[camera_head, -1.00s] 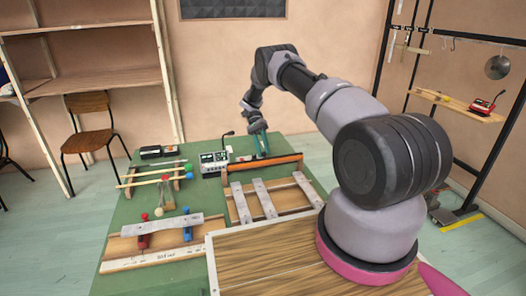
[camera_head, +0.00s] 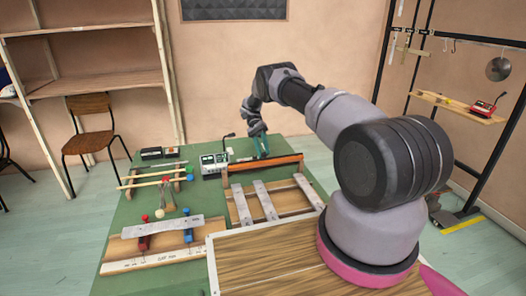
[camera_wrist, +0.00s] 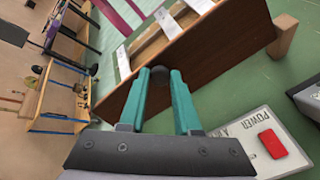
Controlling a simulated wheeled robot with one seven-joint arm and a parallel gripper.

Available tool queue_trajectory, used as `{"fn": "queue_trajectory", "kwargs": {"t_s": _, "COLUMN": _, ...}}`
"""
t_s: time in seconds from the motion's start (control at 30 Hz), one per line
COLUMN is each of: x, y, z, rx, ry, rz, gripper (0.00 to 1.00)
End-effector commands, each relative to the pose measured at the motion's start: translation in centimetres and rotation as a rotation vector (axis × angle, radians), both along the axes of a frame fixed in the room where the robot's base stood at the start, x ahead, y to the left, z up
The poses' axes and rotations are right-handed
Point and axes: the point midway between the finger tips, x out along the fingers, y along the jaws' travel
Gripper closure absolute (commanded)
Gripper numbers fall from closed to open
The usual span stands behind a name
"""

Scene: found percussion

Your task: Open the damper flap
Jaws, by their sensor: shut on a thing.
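The damper flap looks to be the long reddish-brown board (camera_head: 283,163) along the far edge of the frame with pale metal bars (camera_head: 265,200). In the wrist view the board (camera_wrist: 215,52) runs diagonally, with a dark round knob (camera_wrist: 160,76) on its face. My gripper (camera_head: 263,154) is at the far side of the board. In the wrist view its two teal fingers (camera_wrist: 161,79) are closed around the knob. The fingers partly hide the knob and the board's lower part. I cannot tell the flap's exact angle.
A grey box with a red button (camera_wrist: 272,143) marked POWER lies close beside my fingers; it also shows in the head view (camera_head: 211,163). Mallets (camera_head: 155,180) and a bar on a wooden base (camera_head: 162,228) lie left on the green table (camera_head: 124,215).

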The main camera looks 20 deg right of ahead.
Motion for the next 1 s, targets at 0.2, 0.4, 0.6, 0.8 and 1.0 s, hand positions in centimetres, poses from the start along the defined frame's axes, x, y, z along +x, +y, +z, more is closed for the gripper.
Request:
{"fn": "queue_trajectory", "kwargs": {"t_s": 0.2, "x": -0.1, "y": 0.0, "z": -0.1, "rx": 0.0, "ry": 0.002, "rz": 0.001, "gripper": 0.38}}
{"fn": "queue_trajectory", "kwargs": {"t_s": 0.4, "x": 0.0, "y": 0.0, "z": 0.0, "rx": 0.0, "ry": 0.001, "rz": 0.0, "gripper": 0.38}}
{"fn": "queue_trajectory", "kwargs": {"t_s": 0.6, "x": 0.0, "y": 0.0, "z": 2.2, "rx": -0.001, "ry": -0.001, "rz": -0.001, "gripper": 0.38}}
{"fn": "queue_trajectory", "kwargs": {"t_s": 0.8, "x": 0.0, "y": 0.0, "z": 6.5, "rx": -0.001, "ry": -0.001, "rz": 0.0, "gripper": 0.38}}
{"fn": "queue_trajectory", "kwargs": {"t_s": 1.0, "x": -0.1, "y": -0.1, "z": 8.9, "rx": 0.004, "ry": 0.003, "rz": -0.003, "gripper": 0.38}}
